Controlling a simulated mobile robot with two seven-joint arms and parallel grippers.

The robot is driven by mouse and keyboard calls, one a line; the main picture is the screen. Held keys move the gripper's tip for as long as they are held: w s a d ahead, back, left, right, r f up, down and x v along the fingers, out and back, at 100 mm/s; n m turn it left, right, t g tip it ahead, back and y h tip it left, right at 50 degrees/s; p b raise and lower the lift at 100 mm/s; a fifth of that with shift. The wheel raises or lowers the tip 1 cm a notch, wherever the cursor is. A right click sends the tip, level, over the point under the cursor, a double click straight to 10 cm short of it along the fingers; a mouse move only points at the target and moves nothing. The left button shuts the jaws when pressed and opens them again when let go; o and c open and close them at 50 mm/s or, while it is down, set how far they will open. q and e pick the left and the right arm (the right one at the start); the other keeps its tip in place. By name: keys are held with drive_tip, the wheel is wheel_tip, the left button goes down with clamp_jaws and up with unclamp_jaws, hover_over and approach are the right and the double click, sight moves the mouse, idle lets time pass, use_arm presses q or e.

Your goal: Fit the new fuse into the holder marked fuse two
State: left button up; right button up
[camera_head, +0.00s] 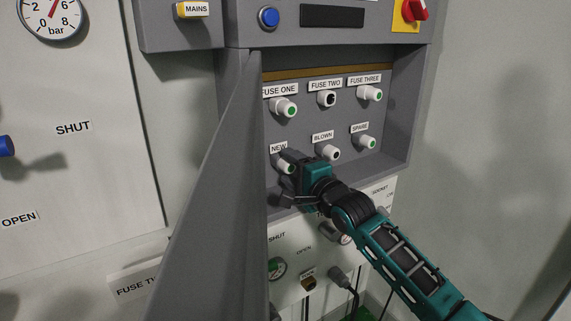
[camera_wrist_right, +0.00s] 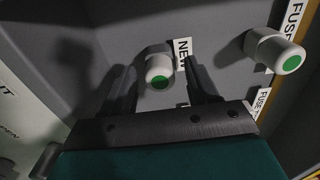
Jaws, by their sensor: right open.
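The new fuse (camera_wrist_right: 160,70), a white cap with a green end, sits in the holder under the NEW label; it also shows in the head view (camera_head: 288,169). My right gripper (camera_head: 290,164) is at this fuse. In the right wrist view its open fingers (camera_wrist_right: 158,78) stand on either side of the fuse, with gaps showing. The holder marked fuse two (camera_head: 326,99) is white with a dark centre, up and to the right of the gripper. My left gripper is not in view.
Green-ended fuses sit at fuse one (camera_head: 284,107), fuse three (camera_head: 370,93) and spare (camera_head: 366,142). A dark-centred one is at blown (camera_head: 328,153). The open cabinet door (camera_head: 212,200) stands close on the left of the fuse panel.

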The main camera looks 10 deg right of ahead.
drive_tip(key=shift+p, duration=0.4)
idle(0.7)
drive_tip(key=shift+p, duration=0.45)
clamp_jaws()
idle(0.4)
drive_tip(key=shift+p+v, duration=0.75)
drive_tip(key=shift+v, duration=0.1)
drive_tip(key=shift+p+v, duration=1.6)
drive_tip(key=shift+v, duration=0.6)
